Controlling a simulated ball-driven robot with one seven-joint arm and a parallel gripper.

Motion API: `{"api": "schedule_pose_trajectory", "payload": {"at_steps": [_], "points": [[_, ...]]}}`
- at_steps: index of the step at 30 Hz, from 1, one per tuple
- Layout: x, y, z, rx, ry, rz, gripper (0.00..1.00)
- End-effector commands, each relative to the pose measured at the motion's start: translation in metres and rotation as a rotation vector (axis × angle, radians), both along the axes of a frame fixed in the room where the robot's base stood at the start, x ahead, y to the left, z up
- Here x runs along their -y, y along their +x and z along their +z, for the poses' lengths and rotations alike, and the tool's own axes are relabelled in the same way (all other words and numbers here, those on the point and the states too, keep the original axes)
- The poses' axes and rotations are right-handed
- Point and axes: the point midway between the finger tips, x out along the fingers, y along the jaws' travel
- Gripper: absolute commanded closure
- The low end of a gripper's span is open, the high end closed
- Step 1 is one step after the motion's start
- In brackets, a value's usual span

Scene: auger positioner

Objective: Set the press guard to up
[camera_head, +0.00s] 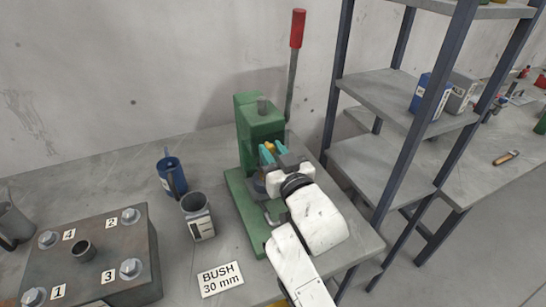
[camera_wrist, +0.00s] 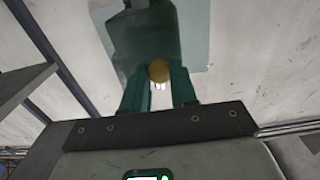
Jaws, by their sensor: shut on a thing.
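The green press (camera_head: 258,122) stands on the grey workbench, with a red-handled lever (camera_head: 297,30) rising behind it. My gripper (camera_head: 269,150) is at the front of the press, its teal fingers shut on a yellow knob (camera_head: 269,146). In the wrist view the knob (camera_wrist: 159,71) sits between the fingertips (camera_wrist: 159,88). A see-through panel, seemingly the press guard (camera_wrist: 195,40), spreads behind the knob in the wrist view, with the green press body beyond it. The guard's edges are hard to make out in the head view, and my arm hides the lower front of the press.
A grey metal cup (camera_head: 197,216) and a blue cup (camera_head: 172,176) stand left of the press. A bolted block (camera_head: 90,255) with numbered labels is at the left. A "BUSH 30 mm" card (camera_head: 220,279) lies in front. A shelf rack (camera_head: 385,100) stands close on the right.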

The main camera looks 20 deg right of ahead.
Motion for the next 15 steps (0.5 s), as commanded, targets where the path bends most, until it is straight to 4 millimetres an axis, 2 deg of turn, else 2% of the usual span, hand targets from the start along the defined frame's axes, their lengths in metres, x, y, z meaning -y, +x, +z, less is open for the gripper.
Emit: {"api": "schedule_pose_trajectory", "payload": {"at_steps": [1,9,10,15], "points": [[-0.0001,0.0000,0.0075,0.008,0.000,0.000,1.00],[-0.0001,0.0001,0.0091,0.015,-0.001,0.001,1.00],[-0.0001,0.0001,0.0094,0.015,-0.001,0.001,0.72],[-0.0001,0.0000,0.0075,0.011,-0.001,0.000,0.56]]}}
